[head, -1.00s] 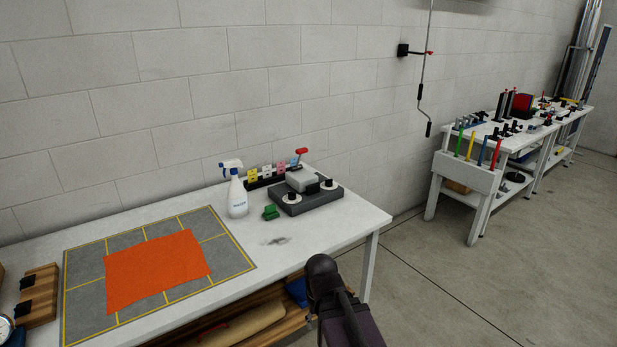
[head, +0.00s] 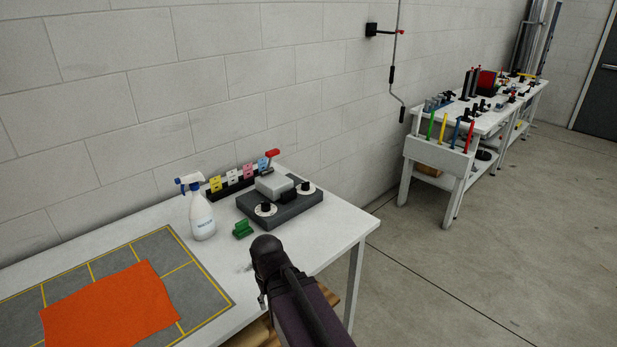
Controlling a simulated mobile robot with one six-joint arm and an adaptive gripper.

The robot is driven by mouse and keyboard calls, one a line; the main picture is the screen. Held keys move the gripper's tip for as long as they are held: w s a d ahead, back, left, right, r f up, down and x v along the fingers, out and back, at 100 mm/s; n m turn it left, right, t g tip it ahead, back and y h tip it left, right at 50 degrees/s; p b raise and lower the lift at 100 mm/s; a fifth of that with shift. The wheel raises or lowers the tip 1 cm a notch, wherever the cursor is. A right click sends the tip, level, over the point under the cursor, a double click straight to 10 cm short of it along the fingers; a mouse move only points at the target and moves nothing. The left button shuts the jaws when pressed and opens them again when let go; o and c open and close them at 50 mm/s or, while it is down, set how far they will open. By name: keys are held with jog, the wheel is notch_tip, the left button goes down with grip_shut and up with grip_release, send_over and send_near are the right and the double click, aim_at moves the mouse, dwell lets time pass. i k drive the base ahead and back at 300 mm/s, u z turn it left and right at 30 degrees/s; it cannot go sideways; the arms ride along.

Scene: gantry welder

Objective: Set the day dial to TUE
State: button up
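A dark grey box (head: 285,216) with a lighter grey block on top stands near the back right of the white table. Two white round dials with black knobs sit on it, a left dial (head: 265,209) and a right dial (head: 306,188). Their markings are too small to read, so I cannot tell which is the day dial or where either points. My dark arm reaches in from the bottom, in front of the box and apart from it. My gripper's fingers are not clearly visible; only a small metallic bit shows below the arm's rounded end.
A white spray bottle (head: 202,217), a green block (head: 243,230) and a rack of coloured tags (head: 232,181) stand around the box. A red-handled lever (head: 272,154) is behind it. An orange cloth (head: 110,308) lies on a grey mat (head: 188,274). Open floor lies right.

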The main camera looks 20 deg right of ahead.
aim_at(305, 186)
jog(key=z, duration=0.6)
jog(key=i, duration=0.8)
jog(key=z, duration=0.5)
